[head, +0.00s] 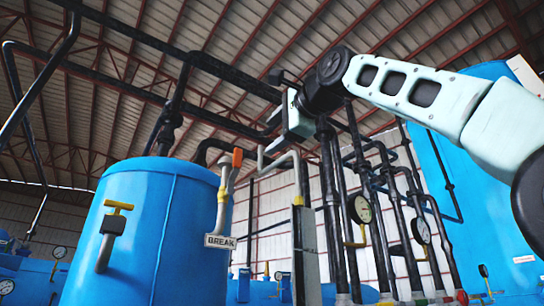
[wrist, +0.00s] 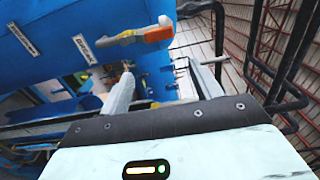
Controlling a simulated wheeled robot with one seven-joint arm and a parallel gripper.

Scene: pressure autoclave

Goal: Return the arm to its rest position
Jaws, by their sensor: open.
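My arm (head: 430,95) reaches from the right edge up and across the head view, and its wrist bends down at the upper middle. My gripper (head: 278,158) hangs there, to the right of the blue tank's top. In the wrist view the two grey fingers of my gripper (wrist: 161,70) stand apart, with nothing held between them. An orange-tipped valve lever (head: 237,158) on a pale pipe is just left of the gripper. The lever also shows beyond the fingers in the wrist view (wrist: 158,34). Whether a finger touches it is unclear.
A blue tank (head: 150,240) with a yellow-handled valve (head: 112,232) fills the lower left. A BREAK sign (head: 220,241) hangs beside it. Dark vertical pipes and gauges (head: 360,209) stand right of the gripper. Thick dark pipes (head: 150,45) cross overhead close to the wrist.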

